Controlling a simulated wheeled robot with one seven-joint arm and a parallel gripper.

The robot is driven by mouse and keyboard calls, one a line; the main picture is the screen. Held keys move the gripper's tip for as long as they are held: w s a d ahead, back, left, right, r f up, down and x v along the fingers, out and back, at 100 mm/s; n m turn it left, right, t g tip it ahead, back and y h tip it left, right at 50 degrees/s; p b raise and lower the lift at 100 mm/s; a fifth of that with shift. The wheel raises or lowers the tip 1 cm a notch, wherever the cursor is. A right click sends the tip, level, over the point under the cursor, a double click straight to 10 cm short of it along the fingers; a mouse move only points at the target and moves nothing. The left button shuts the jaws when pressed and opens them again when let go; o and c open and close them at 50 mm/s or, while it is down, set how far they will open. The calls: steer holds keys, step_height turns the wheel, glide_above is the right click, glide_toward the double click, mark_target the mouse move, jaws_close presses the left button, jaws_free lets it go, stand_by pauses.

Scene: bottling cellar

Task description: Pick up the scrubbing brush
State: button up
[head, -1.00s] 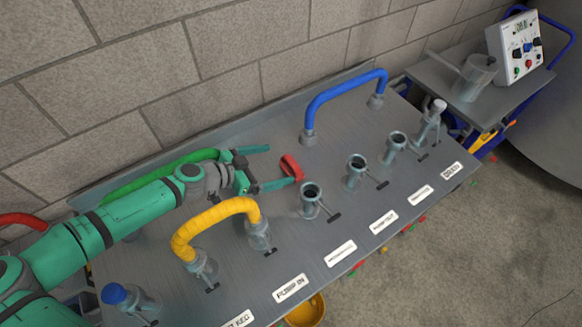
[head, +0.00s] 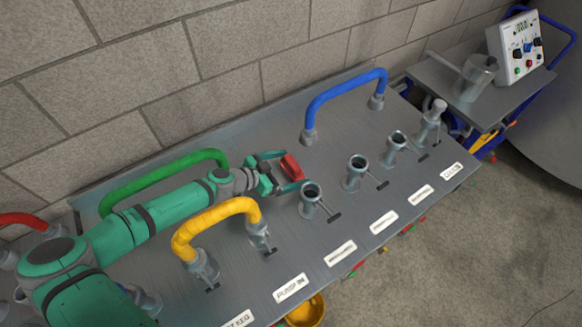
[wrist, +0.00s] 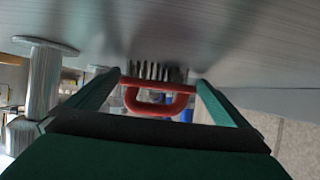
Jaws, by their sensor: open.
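The scrubbing brush is red with a loop handle and dark bristles. In the head view the brush (head: 291,167) lies on the grey bench top, left of a row of upright pipe stubs. In the wrist view the brush (wrist: 158,97) sits between the fingertips, its bristles toward the bench surface. My gripper (head: 281,170) is open at bench height, with its two green fingers on either side of the brush. In the wrist view my gripper (wrist: 158,88) spans the red handle; whether the fingers touch it I cannot tell.
A yellow hose (head: 213,219) arches close beside my arm, and a green hose (head: 160,178) runs behind it. A blue hose (head: 342,93) arches farther back. A pipe stub (head: 311,196) stands just right of the brush. A cart with a control box (head: 519,47) stands beyond the bench.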

mark_target(291, 161)
steer(key=shift+w+d+f, duration=0.15)
steer(key=shift+d, duration=0.05)
steer(key=shift+c, duration=0.6)
steer(key=c, duration=1)
steer(key=shift+r, duration=5.05)
steer(key=shift+f, duration=0.15)
